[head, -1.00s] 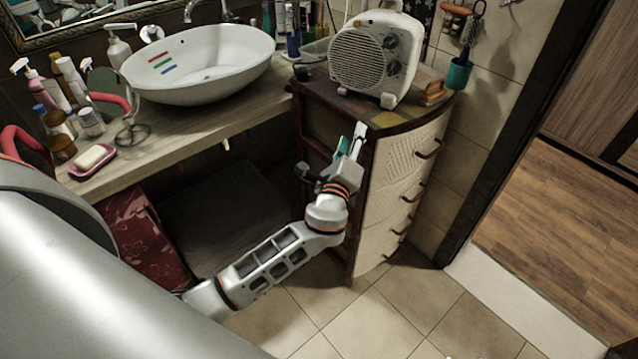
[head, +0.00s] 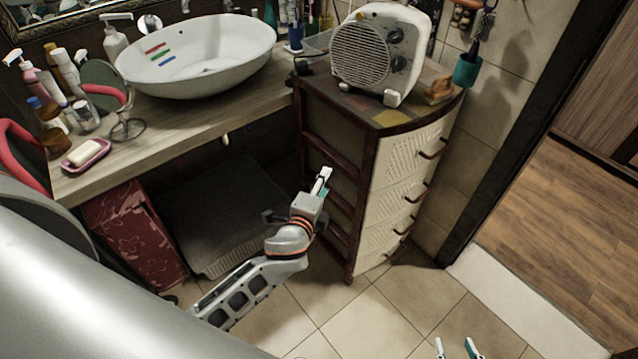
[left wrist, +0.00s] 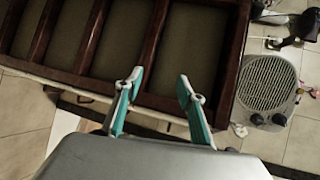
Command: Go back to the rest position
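My left gripper (head: 323,178) is on the arm that comes in from the lower left. It is beside the dark, barred left side of the drawer cabinet (head: 347,232), over the floor. In the left wrist view its two teal and white fingers (left wrist: 158,88) stand wide apart with nothing between them, and the cabinet side (left wrist: 160,40) fills the space ahead. My right gripper (head: 456,348) shows only as two separated fingertips at the bottom edge, over the floor tiles, with nothing seen between them. The rest of it is out of frame.
A fan heater (head: 374,52) stands on the cabinet, also in the left wrist view (left wrist: 266,84). A counter (head: 205,120) with a white basin (head: 196,75), soap dish (head: 85,157) and bottles is at left. A red patterned box (head: 132,235) is below. Floor tiles (head: 345,325) are clear in front.

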